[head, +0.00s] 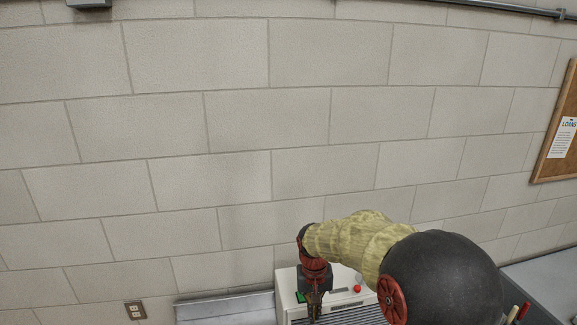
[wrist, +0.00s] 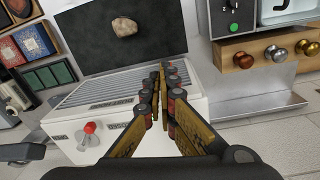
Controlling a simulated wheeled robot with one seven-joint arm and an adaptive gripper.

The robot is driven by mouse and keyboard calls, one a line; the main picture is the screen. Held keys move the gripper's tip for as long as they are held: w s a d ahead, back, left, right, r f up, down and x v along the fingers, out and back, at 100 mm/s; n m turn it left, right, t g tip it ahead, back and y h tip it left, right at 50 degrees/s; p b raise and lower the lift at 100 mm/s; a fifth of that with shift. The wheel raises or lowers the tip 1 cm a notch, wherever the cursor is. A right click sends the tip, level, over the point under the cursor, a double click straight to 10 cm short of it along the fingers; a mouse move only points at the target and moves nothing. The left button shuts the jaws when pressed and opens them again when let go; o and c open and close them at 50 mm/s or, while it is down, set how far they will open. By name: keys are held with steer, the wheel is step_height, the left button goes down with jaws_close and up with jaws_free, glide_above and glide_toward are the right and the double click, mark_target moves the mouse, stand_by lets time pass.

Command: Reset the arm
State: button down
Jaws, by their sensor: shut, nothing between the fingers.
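My arm reaches forward from the lower right in the head view, with its yellow-sleeved link bending down to my gripper (head: 315,308). My gripper points down over a white cabinet (head: 289,287) with a slatted top. In the wrist view the two fingers of my gripper (wrist: 165,72) come together at the tips. They are shut with nothing between them. The white cabinet (wrist: 185,140) lies below and beyond them, with a red knob (wrist: 89,128) on its front.
A dark panel (wrist: 90,45) bearing a tan stone (wrist: 124,27) stands behind the cabinet. Boxes (wrist: 35,40) stand at left. A block wall (head: 230,120) and a cork board (head: 556,125) are behind.

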steer(key=s+d+f+t+b, duration=0.1)
steer(key=s+d+b, duration=0.2)
steer(key=s+b, duration=0.4)
steer(key=s+d+f+t+b, duration=0.2)
steer(key=s+d+b, duration=0.2)
steer(key=s+b, duration=0.3)
steer(key=s+d+f+t+b, duration=0.1)
steer(key=s+d+b, duration=0.3)
steer(key=s+b, duration=0.4)
steer(key=s+t, duration=0.1)
steer(key=s, duration=0.6)
steer(key=shift+s+d+f+y, duration=0.2)
steer(key=shift+d+f+y, duration=0.1)
steer(key=shift+f, duration=0.1)
